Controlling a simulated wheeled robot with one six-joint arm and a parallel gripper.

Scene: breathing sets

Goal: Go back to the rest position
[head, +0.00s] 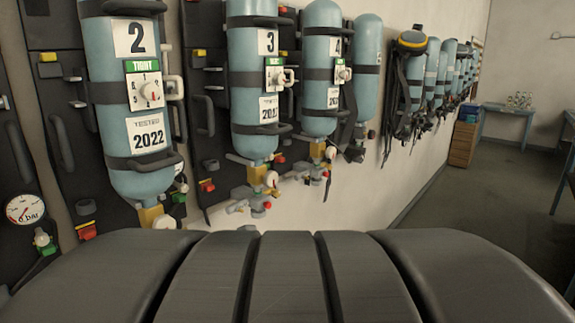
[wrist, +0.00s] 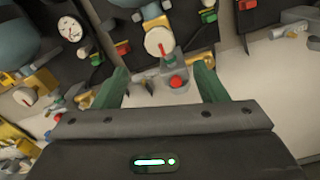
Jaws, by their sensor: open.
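My gripper (wrist: 160,90) shows in the wrist view with its two green fingers apart and nothing held between them. Beyond the fingers are a white round dial (wrist: 159,41) and a small fitting with a red knob (wrist: 176,82); I cannot tell whether a finger touches anything. The gripper does not show in the head view. There, breathing sets with blue cylinders hang on the wall: number 2 (head: 128,185) is nearest, number 3 (head: 250,140) stands behind it, and more recede to the right.
A pressure gauge (head: 25,209) is at the left edge. A wooden crate (head: 463,143) and a blue table (head: 507,111) stand at the back right. The grey floor (head: 480,195) to the right is clear. A dark ribbed surface of mine fills the bottom of the head view.

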